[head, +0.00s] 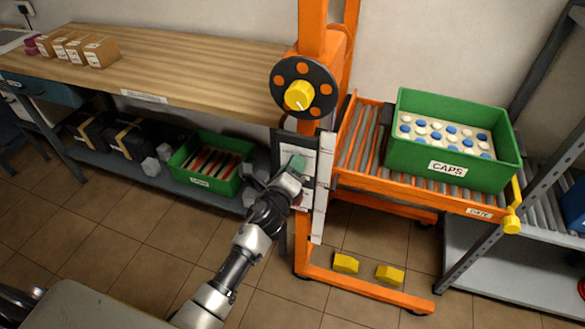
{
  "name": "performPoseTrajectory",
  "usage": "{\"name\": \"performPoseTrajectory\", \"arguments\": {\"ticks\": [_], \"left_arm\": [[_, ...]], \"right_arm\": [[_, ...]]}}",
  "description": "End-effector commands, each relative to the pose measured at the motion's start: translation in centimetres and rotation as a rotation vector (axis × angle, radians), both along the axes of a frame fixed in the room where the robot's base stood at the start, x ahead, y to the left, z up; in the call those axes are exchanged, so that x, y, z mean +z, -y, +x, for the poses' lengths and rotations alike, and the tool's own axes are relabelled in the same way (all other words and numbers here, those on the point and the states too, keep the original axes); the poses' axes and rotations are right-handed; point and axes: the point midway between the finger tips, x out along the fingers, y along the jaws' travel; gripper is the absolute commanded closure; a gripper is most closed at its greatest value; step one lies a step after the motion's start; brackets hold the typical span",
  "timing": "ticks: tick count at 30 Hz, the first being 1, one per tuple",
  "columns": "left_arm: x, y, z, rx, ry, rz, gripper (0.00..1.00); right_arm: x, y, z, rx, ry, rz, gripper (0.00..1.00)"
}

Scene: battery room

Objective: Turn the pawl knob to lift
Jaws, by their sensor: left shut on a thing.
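A yellow knob (299,95) with a pale pointer line sits at the centre of a black disc (318,77) with orange spots, on the orange upright of a lift stand. I take it for the pawl knob; no lettering there is readable. My left gripper (291,172) is below the disc, apart from it, in front of a dark-edged panel with white paper (309,144). It is shut on a small green piece (298,162) at its fingertips. Whether that piece is loose or fixed to the panel I cannot tell. My right gripper is not in view.
Yellow blocks (346,263) lie near the stand's foot.

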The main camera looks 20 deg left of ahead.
Motion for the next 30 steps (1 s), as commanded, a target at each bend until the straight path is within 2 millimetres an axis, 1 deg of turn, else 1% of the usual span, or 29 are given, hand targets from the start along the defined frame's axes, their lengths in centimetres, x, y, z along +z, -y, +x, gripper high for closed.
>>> {"name": "performPoseTrajectory", "arguments": {"ticks": [6,15,22,30], "left_arm": [[-0.17,-0.06,-0.02,0.001,-0.008,-0.205,0.82],[-0.23,-0.09,-0.02,0.002,-0.016,-0.442,0.82],[-0.27,-0.12,-0.02,0.001,-0.021,-0.556,0.82],[-0.30,-0.12,-0.02,0.000,-0.022,-0.614,0.82]], "right_arm": [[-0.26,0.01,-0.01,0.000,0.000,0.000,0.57],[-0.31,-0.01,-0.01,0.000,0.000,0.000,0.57],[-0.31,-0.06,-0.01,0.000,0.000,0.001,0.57],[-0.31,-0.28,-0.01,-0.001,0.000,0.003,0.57]]}}
